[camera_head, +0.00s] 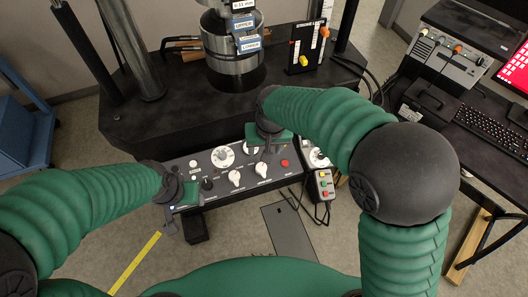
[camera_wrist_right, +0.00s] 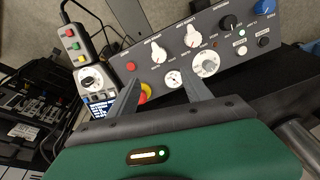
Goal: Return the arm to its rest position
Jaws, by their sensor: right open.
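My right gripper (camera_wrist_right: 160,76) is open in the wrist view, with its two fingers apart over the control panel (camera_wrist_right: 212,30) and nothing seen between them but the panel behind. In the head view my right arm reaches in from the right, and its wrist hides part of the panel's upper edge. The panel (camera_head: 222,175) carries white knobs, a white dial and a red button. A yellow-and-red button (camera_wrist_right: 145,93) shows beside a finger in the wrist view. My left gripper (camera_head: 171,222) hangs at the panel's left end; its jaw opening is too small to tell.
A testing machine with a metal cylinder (camera_head: 234,62) stands on a black base (camera_head: 165,120) behind the panel. A button pendant (camera_head: 325,184) hangs at the panel's right. A desk with a keyboard (camera_head: 485,125) is at the right, a blue cart (camera_head: 25,135) at the left. Floor below the panel is mostly clear.

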